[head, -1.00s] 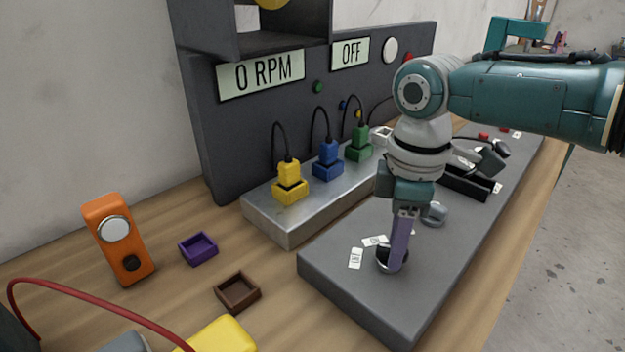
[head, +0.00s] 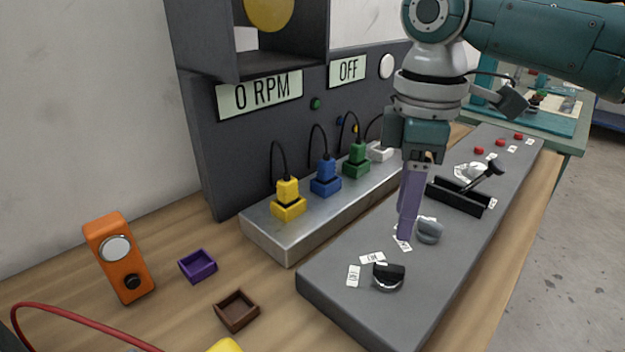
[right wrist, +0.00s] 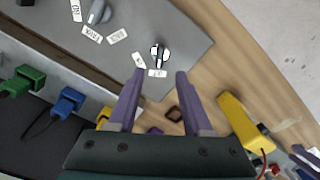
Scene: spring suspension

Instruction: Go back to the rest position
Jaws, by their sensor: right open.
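My right gripper (head: 407,236) hangs above the grey control panel (head: 345,295), pointing down with purple fingers. In the right wrist view its fingers (right wrist: 155,76) are spread with nothing between them. A black-and-silver knob (head: 388,276) sits at the panel's near end, below and apart from the fingers; it also shows in the right wrist view (right wrist: 160,53). A grey knob (head: 429,231) stands just behind the fingertips in the head view.
Yellow (head: 288,202), blue (head: 326,178) and green (head: 356,158) plugs sit on a metal strip. Displays read "0 RPM" (head: 262,93) and "OFF" (head: 347,71). An orange device (head: 118,258), a purple tray (head: 197,266) and a brown tray (head: 237,310) are at left. A black lever (head: 485,178) stands farther back.

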